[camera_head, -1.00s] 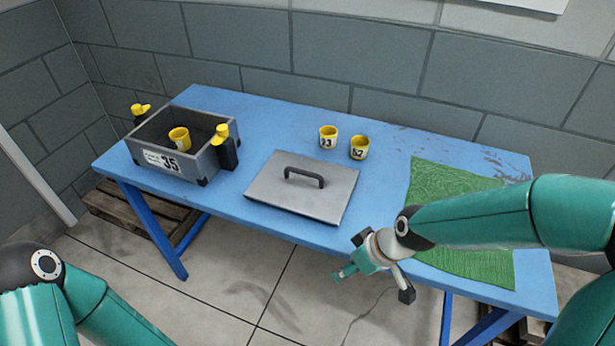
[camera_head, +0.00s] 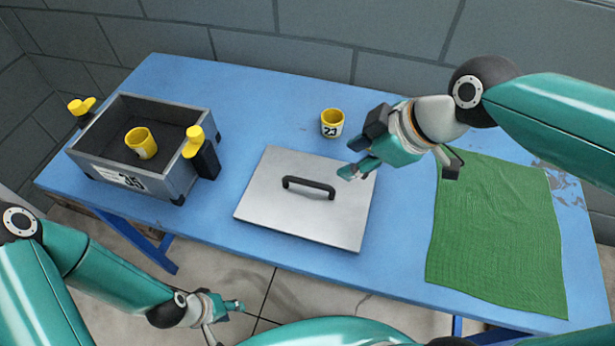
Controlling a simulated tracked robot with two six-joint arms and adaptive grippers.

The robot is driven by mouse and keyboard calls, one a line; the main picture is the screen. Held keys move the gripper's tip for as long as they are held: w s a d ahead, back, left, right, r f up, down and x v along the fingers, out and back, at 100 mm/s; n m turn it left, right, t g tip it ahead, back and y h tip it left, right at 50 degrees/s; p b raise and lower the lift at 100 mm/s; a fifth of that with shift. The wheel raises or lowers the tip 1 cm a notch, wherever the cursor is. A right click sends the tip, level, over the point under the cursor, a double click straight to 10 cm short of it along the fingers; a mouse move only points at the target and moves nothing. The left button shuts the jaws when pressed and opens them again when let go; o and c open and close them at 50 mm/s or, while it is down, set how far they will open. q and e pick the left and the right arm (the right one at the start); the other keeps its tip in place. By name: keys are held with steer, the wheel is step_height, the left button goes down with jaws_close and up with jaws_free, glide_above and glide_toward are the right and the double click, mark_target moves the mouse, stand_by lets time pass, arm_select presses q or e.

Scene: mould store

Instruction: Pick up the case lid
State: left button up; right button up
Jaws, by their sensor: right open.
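The case lid (camera_head: 275,220) is a flat grey metal plate with a black bar handle (camera_head: 308,186) on top. It lies on the blue table in the middle of the head view. The grey case (camera_head: 150,180), marked 35, stands open left of the lid, with a yellow cup (camera_head: 142,143) inside. My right gripper (camera_head: 400,170) is open and empty, over the lid's right edge and right of the handle. My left gripper (camera_head: 224,316) is low in front of the table, away from the lid; its jaws are partly hidden.
A yellow cup (camera_head: 332,122) marked 23 stands behind the lid. A green cloth (camera_head: 495,235) lies at the right of the blue table (camera_head: 245,80). Yellow-topped black clamps (camera_head: 203,155) sit at the case's sides. The table is clear between case and lid.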

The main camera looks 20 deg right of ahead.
mark_target(310, 182)
steer(key=x, duration=1.1)
steer(key=shift+f+b, duration=0.1)
steer(key=shift+b, duration=0.25)
steer(key=shift+s+x, duration=0.2)
steer(key=shift+x, duration=2.4)
steer(key=shift+a, duration=0.2)
jaws_close()
